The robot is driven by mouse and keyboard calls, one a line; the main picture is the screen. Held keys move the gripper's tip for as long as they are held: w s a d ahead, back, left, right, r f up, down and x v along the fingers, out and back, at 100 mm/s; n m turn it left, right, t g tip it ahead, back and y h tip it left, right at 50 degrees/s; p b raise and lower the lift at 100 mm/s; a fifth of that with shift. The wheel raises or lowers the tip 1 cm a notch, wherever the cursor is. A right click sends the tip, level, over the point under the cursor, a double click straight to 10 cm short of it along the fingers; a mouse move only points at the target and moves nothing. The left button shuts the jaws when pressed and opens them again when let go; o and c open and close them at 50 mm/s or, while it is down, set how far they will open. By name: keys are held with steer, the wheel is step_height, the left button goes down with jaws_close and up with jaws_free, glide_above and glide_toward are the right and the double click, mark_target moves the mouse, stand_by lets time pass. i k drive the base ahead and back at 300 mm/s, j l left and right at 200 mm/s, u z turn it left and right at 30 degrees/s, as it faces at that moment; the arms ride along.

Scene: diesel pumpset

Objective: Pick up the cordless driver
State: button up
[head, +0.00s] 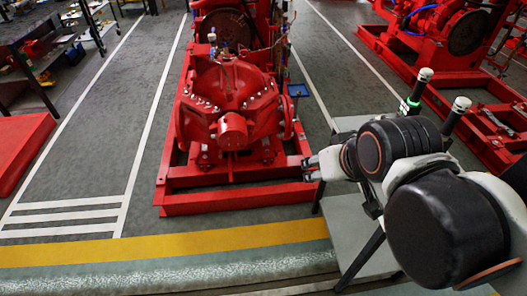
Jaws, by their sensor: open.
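I cannot make out the cordless driver in the head view; my arm covers much of the grey table (352,232) at the right. My gripper (311,169) shows small at the left end of my arm, above the table's left edge and near the red pump frame. It is open, and I see nothing between its fingers.
A large red pumpset (228,105) on a red base frame stands left of my gripper. Another red machine (445,25) stands at the back right. A cluttered workbench (35,45) is at the far left. The grey floor between has free room.

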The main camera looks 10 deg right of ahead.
mark_target(425, 75)
steer(key=i+j+z, duration=0.1)
steer(key=i+j, duration=0.25)
steer(key=j, duration=0.25)
steer(key=i+j+z, duration=0.15)
steer(key=l+z, duration=0.1)
steer(key=z, duration=1.25)
steer(key=j+z, duration=0.1)
steer(key=z, duration=0.35)
steer(key=j+z, duration=0.15)
steer(key=z, duration=0.3)
steer(key=j+z, duration=0.1)
steer(key=z, duration=0.35)
